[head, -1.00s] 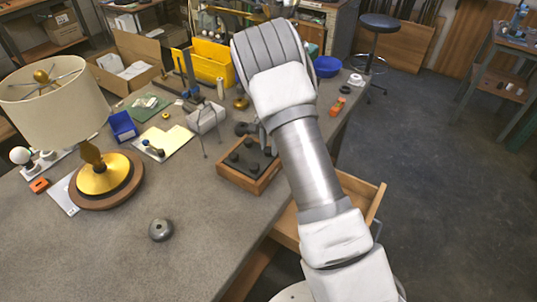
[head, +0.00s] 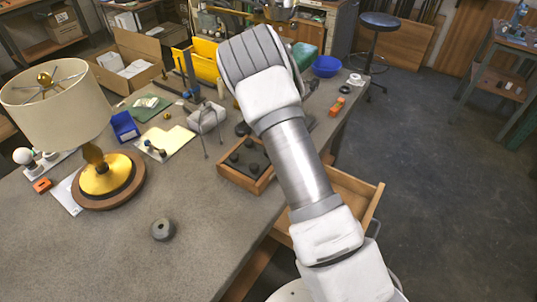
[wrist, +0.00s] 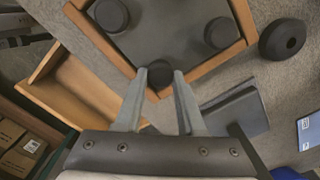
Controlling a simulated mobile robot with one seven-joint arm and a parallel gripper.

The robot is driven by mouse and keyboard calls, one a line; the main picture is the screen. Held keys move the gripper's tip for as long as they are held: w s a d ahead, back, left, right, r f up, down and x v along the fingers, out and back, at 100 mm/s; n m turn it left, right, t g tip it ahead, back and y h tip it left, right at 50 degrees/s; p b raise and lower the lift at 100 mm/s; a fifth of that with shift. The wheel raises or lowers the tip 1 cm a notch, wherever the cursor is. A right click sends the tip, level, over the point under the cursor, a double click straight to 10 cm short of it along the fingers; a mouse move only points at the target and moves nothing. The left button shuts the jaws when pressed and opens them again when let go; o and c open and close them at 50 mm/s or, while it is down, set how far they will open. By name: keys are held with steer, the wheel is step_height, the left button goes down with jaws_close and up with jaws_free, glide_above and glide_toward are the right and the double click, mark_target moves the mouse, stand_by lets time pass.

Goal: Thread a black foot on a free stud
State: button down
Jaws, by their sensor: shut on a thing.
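A wooden-rimmed tray (head: 228,175) with a dark floor holds several black feet, such as one foot (head: 254,168). In the wrist view the tray's rim (wrist: 95,38) frames two feet, one at left (wrist: 108,14) and one at right (wrist: 218,32). My gripper (wrist: 158,74) is shut on a third black foot (wrist: 158,73) near the tray's corner. I cannot tell whether this foot is lifted. In the head view my arm hides the gripper. I cannot make out a free stud.
A black ring (wrist: 282,38) lies outside the tray. A grey box on thin legs (head: 206,118) stands behind it. The lamp (head: 105,175) is at left, and a grey round piece (head: 163,230) lies in front. An open drawer (head: 350,200) juts out below.

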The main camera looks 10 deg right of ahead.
steer(key=c, duration=0.8)
jaws_free()
steer(key=shift+s+a+f, duration=0.1)
steer(key=shift+s+f, duration=0.15)
steer(key=shift+f, duration=0.05)
steer(key=o, duration=0.4)
steer(key=shift+w, duration=0.1)
steer(key=shift+c, duration=0.2)
steer(key=shift+w+r, duration=0.1)
steer(key=shift+r, duration=0.05)
steer(key=shift+r, duration=0.55)
step_height(320, 180, up, 16)
steer(key=shift+r, duration=0.25)
